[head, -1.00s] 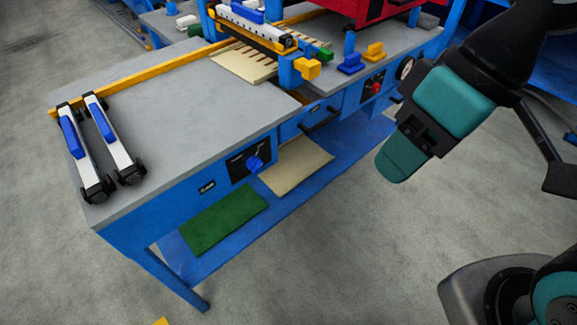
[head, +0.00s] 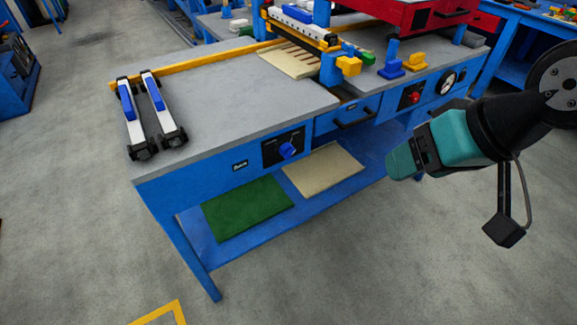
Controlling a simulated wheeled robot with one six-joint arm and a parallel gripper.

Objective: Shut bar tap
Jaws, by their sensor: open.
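Handles that could be the bar tap sit on the blue workbench: a blue lever handle (head: 391,68) and a yellow lever handle (head: 415,62) stand on its top at the right. A blue knob (head: 288,150) is on a black front panel, and a red knob (head: 414,97) is on another panel further right. I cannot tell which one is the bar tap. My gripper (head: 398,162) hangs in front of the bench, right of the blue knob and below the red knob, pointing left. It is open and apart from all the handles; its finger gap is not clear.
Two white-and-blue clamps (head: 148,110) lie on the grey benchtop (head: 230,105). A clamping bar (head: 300,28) with a yellow end block crosses the bench. A green sheet (head: 247,208) and a beige sheet (head: 322,170) lie on the low shelf. The floor in front (head: 330,270) is clear.

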